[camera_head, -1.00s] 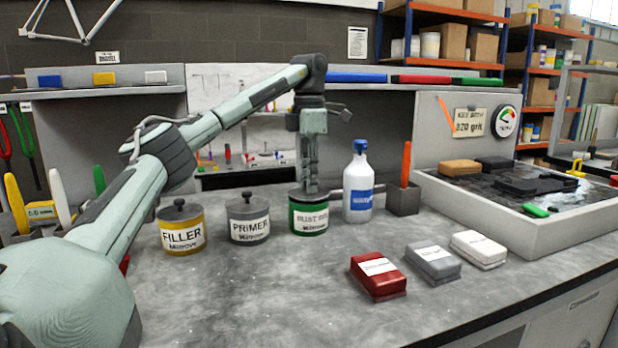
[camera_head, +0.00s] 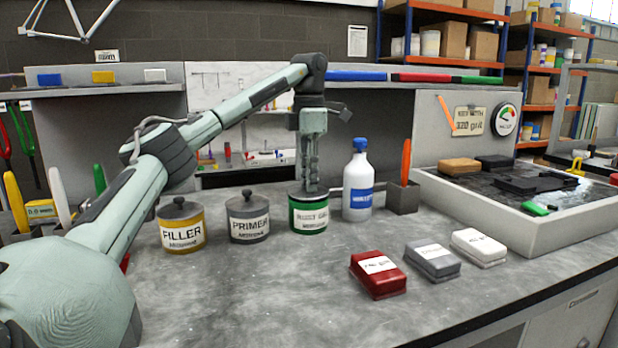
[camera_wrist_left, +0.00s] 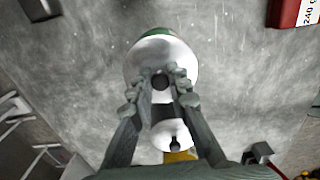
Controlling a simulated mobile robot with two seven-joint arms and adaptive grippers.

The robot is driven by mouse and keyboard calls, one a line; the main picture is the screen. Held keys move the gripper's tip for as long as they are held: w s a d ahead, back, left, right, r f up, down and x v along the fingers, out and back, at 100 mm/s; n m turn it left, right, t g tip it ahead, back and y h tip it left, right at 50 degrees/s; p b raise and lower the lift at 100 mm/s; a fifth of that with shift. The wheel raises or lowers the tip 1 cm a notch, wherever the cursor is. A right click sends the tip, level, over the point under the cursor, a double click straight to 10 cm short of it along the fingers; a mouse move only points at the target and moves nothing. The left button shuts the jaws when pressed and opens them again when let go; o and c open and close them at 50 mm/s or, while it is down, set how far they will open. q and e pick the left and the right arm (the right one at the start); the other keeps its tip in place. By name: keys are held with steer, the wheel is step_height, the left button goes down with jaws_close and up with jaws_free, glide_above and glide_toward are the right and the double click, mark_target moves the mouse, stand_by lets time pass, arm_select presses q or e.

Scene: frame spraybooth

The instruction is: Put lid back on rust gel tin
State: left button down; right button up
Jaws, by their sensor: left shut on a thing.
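The rust gel tin (camera_head: 308,218), with a green body and a white label, stands upright on the bench right of the primer tin. My left gripper (camera_head: 310,188) points straight down over its top. In the left wrist view the gripper (camera_wrist_left: 160,85) is shut on the dark knob of the pale round lid (camera_wrist_left: 160,58). A green edge of the tin (camera_wrist_left: 158,31) shows past the lid's rim. The lid lies over the tin's mouth; I cannot tell whether it is fully seated. My right gripper is not in view.
The primer tin (camera_head: 248,226) and the yellow filler tin (camera_head: 181,233) stand to the left. A white bottle with a blue cap (camera_head: 358,191) is close on the right, beside a grey holder (camera_head: 403,199). Red, grey and white blocks lie in front right. The front middle of the bench is clear.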

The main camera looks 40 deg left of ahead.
arm_select(q)
steer(key=shift+f, duration=0.1)
stand_by(0.7)
steer(key=c, duration=1.4)
jaws_free()
steer(key=shift+o, duration=0.4)
steer(key=o, duration=0.4)
steer(key=shift+r, duration=3.5)
jaws_close()
